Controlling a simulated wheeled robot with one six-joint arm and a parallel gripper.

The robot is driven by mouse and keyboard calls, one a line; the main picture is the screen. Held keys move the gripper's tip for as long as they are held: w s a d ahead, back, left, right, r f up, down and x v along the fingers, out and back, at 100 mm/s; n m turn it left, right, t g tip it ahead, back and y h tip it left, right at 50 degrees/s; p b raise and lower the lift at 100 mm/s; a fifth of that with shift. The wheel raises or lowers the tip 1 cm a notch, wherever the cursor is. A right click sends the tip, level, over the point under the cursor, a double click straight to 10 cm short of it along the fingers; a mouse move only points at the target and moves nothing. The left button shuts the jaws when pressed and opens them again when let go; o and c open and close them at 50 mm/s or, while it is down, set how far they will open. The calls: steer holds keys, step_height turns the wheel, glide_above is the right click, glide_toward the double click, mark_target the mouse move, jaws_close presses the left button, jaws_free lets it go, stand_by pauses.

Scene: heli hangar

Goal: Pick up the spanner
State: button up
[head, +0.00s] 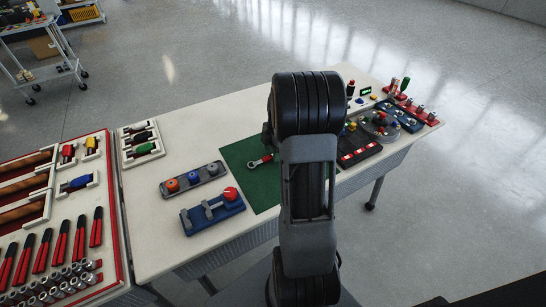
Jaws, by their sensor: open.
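A small red and silver tool, which looks like the spanner (260,161), lies on the green mat (241,183) near the middle of the bench. Its left end shows just left of my arm. The rest of it runs behind my arm and is hidden. My arm stands upright across the middle of the head view and covers much of the mat. My gripper is hidden behind the arm, so its place relative to the spanner cannot be seen.
On the bench (184,237), left of the mat, are a grey block with knobs (193,180) and a blue fixture with a red knob (212,212). Red and blue racks with small parts (384,123) crowd the right end. A tool board (112,226) adjoins at left.

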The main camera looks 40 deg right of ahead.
steer(key=shift+a+f, duration=0.1)
steer(key=shift+f, duration=0.5)
steer(key=shift+c, duration=0.2)
jaws_close()
steer(key=shift+r, duration=0.1)
